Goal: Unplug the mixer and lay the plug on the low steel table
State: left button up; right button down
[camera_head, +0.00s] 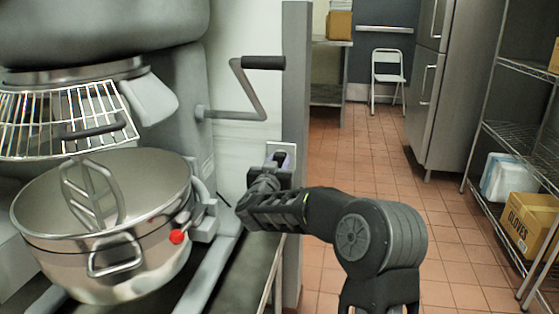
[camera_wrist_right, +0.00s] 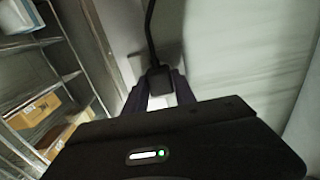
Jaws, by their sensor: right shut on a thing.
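The big grey mixer (camera_head: 100,35) with its steel bowl (camera_head: 130,255) fills the left of the head view. My right gripper (camera_head: 279,160) is at a pale outlet plate (camera_head: 281,146) on the end of the wall. In the right wrist view, the dark plug (camera_wrist_right: 158,80) with its black cord (camera_wrist_right: 149,35) sits between the two fingers, which are shut on it. Whether the plug's prongs are in the outlet is hidden. A low steel surface (camera_head: 247,272) shows below the gripper, beside the mixer; I cannot tell if it is the task's table. My left gripper is not in view.
The mixer's crank handle (camera_head: 262,63) sticks out just above my right gripper. A grey post (camera_head: 296,100) stands right behind the gripper. The tiled floor (camera_head: 375,150) between is open.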

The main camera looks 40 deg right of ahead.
dwell(0.3)
jog(key=shift+v, duration=3)
jog(key=shift+d, duration=0.1)
